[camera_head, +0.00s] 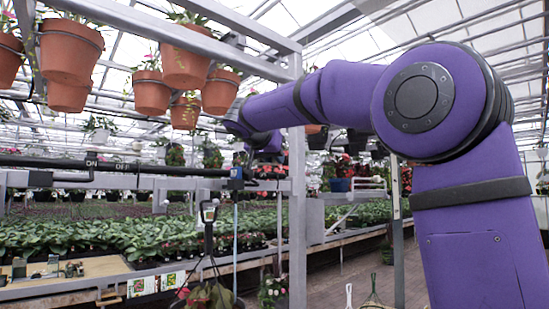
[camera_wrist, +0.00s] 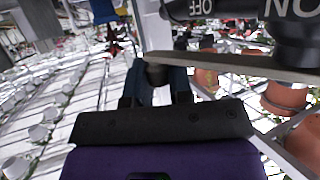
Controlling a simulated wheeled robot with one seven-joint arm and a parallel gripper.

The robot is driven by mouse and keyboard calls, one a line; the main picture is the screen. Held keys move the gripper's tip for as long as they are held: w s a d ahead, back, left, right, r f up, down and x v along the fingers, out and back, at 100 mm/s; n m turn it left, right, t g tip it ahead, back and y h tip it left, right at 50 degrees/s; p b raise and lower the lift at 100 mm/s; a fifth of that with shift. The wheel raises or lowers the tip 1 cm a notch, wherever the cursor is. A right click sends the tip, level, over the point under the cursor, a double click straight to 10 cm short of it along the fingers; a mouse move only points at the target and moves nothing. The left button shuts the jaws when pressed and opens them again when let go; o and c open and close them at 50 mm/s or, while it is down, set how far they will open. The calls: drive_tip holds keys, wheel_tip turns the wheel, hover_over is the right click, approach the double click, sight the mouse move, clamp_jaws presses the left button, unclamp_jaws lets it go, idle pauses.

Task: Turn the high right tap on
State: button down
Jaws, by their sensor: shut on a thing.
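In the wrist view, a flat grey lever (camera_wrist: 235,65) runs from a dark round fitting (camera_wrist: 298,38) at the right to my gripper (camera_wrist: 158,78). The dark fingers are closed around a dark piece at the lever's left end. A black pipe (camera_wrist: 245,8) with upside-down ON and OFF labels lies just beyond the lever. In the head view, my gripper is mostly hidden at the far end of my purple arm, near the metal post. The black pipe (camera_head: 60,161) with its ON and OFF labels shows at the left. The lever cannot be made out there.
Terracotta pots (camera_head: 184,65) hang above and left of my arm. A metal post (camera_head: 297,200) stands close to my wrist. Planted benches (camera_head: 130,230) fill the left; an aisle (camera_head: 345,275) opens below my arm.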

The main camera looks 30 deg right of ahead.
drive_tip(key=shift+a+f, duration=0.1)
drive_tip(key=shift+f, duration=0.1)
drive_tip(key=c, duration=1.1)
unclamp_jaws()
drive_tip(key=shift+w, duration=0.1)
drive_tip(key=shift+o, duration=0.2)
drive_tip(key=shift+r, duration=0.15)
drive_tip(key=shift+r, duration=1.75)
drive_tip(key=s+a+r, duration=0.1)
drive_tip(key=s+a, duration=0.2)
drive_tip(key=s, duration=1.2)
drive_tip(key=shift+s+r, duration=0.15)
drive_tip(key=shift+s, duration=0.25)
drive_tip(key=shift+o, duration=0.2)
